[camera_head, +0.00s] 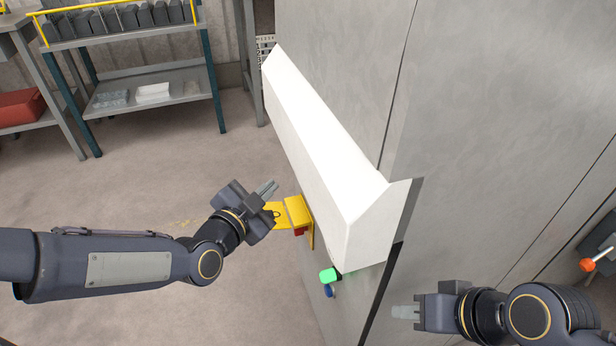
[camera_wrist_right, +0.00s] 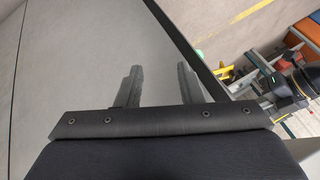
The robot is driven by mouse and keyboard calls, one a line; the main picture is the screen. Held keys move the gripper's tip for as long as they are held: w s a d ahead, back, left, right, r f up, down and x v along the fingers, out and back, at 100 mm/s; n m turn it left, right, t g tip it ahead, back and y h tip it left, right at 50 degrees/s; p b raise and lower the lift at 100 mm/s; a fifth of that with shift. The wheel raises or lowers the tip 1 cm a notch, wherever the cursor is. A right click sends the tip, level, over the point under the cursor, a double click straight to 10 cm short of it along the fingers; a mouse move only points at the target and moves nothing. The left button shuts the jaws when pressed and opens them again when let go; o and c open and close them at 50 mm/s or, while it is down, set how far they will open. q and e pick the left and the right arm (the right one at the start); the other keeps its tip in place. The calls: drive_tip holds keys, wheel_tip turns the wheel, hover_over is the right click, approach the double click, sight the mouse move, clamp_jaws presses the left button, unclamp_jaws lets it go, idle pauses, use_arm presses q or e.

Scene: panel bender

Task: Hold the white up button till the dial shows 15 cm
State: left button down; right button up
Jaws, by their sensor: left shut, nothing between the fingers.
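I cannot make out the white up button or the dial in either view. The machine's long white sloped cover (camera_head: 325,150) runs along the grey machine side. Below its near end are a green knob or button (camera_head: 329,274) and a blue one (camera_head: 328,291). My left gripper (camera_head: 268,188) is shut and empty, just left of a yellow bracket (camera_head: 298,211) with a red part under it. I cannot tell if they touch. My right gripper (camera_head: 400,312) is right of the green part, near the machine's dark edge. Its two fingers stand apart and empty in the right wrist view (camera_wrist_right: 157,82).
Tall grey machine panels (camera_head: 500,120) fill the right side. An orange-tipped lever (camera_head: 600,262) is at the far right. A shelf rack (camera_head: 150,85) stands at the back left, with a red box (camera_head: 22,107) on another bench. The floor between is clear.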

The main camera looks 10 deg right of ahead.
clamp_jaws()
idle(1.7)
